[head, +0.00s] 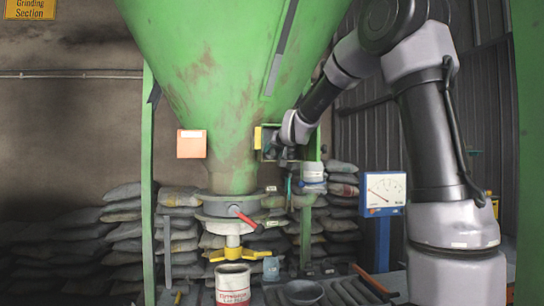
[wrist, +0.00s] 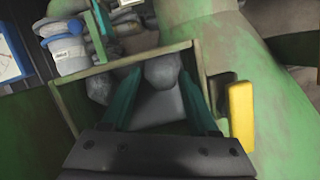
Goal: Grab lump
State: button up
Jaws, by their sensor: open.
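A grey rounded lump (wrist: 162,68) shows in the wrist view between the tips of my two dark green fingers. My gripper (wrist: 159,78) is open, with one finger on each side of the lump. I cannot tell whether either finger touches it. In the head view my gripper (head: 272,150) is at the small open hatch box on the right side of the green hopper (head: 225,80). The lump cannot be made out in the head view.
The hatch's thin green frame (wrist: 125,66) surrounds the fingers closely, with a yellow block (wrist: 241,115) at its right. A white bucket (wrist: 68,50) stands beyond. Below the hopper are a red-handled valve (head: 245,217) and a white tin (head: 233,285). A dial gauge (head: 384,190) stands right.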

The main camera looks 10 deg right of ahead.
grip_shut()
jog(key=shift+r, duration=0.1)
